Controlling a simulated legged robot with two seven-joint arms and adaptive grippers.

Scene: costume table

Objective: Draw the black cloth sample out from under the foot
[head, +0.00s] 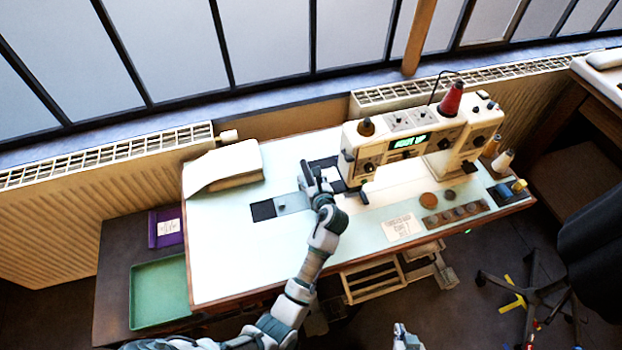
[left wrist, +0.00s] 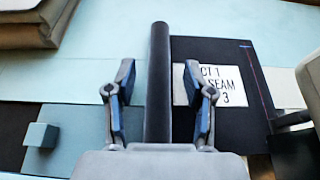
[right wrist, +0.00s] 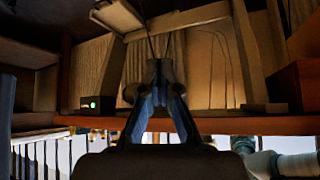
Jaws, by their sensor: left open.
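The black cloth sample (head: 329,162) with a white label lies on the table at the sewing machine's needle end. In the left wrist view the sample (left wrist: 240,57) shows its label "SEAM 3" and a red and blue line near its right edge. My left gripper (head: 309,180) is over the sample's left part. In the left wrist view its fingers (left wrist: 158,82) are apart. The presser foot is not clear. My right gripper (right wrist: 158,85) is shut, low near the table's underside.
The sewing machine (head: 385,145) stands right of the sample. A light blue plate with a knob (head: 281,207) and a dark patch (head: 262,211) lie to the left. A folded cloth stack (head: 225,166) is at the back left. The table's front left is clear.

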